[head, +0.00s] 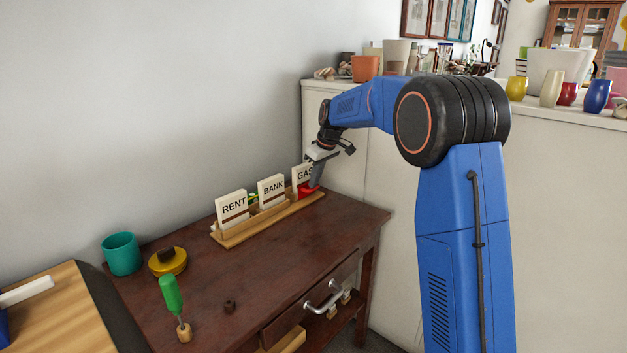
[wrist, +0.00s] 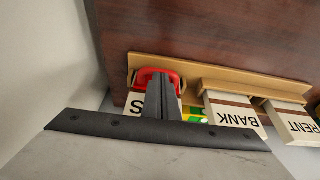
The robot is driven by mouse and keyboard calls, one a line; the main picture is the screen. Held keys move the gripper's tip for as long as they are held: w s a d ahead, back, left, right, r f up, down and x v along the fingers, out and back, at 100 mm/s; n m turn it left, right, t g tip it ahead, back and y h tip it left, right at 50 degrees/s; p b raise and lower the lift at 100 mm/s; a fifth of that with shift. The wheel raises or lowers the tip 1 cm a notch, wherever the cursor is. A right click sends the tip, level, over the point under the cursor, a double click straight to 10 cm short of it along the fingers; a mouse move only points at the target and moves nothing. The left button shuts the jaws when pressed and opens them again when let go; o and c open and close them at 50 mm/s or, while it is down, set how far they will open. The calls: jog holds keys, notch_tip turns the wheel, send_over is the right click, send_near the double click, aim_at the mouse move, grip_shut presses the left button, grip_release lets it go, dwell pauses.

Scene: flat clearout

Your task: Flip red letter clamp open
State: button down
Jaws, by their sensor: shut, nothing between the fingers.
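The red letter clamp (head: 305,188) is at the front of the GAS card (head: 303,174), at the far right end of a wooden letter rack (head: 268,223). In the wrist view the clamp (wrist: 147,73) shows as a red loop around the fingertips. My gripper (head: 316,183) reaches down at the clamp with its fingers shut together and nothing between them. In the wrist view the gripper (wrist: 162,90) hides part of the clamp and of the GAS card, leaving only an S clear. The tips appear to be at the loop; I cannot tell whether they touch it.
The BANK card (head: 271,190) and RENT card (head: 232,208) stand left of GAS. A teal cup (head: 121,254), a yellow round tin (head: 168,262) and a green-handled tool (head: 171,295) stand at the table's left. The wall is close behind; a white cabinet (head: 385,180) stands at right.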

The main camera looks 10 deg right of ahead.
jog(key=shift+s+d+f, duration=0.1)
jog(key=shift+s+d, duration=0.05)
jog(key=shift+s+d+f+t+y, duration=0.25)
jog(key=shift+s+f+t+y, duration=0.2)
jog(key=shift+t, duration=0.2)
jog(key=shift+s+d+f+t+y, duration=0.25)
jog(key=shift+s+t+y, duration=0.1)
jog(key=shift+t+y, duration=0.25)
jog(key=shift+d+f, duration=0.1)
jog(key=shift+s+d+f, duration=0.1)
jog(key=shift+s+f, duration=0.1)
jog(key=shift+s+d+f, duration=0.25)
jog(key=shift+s+f, duration=0.1)
jog(key=shift+f, duration=0.2)
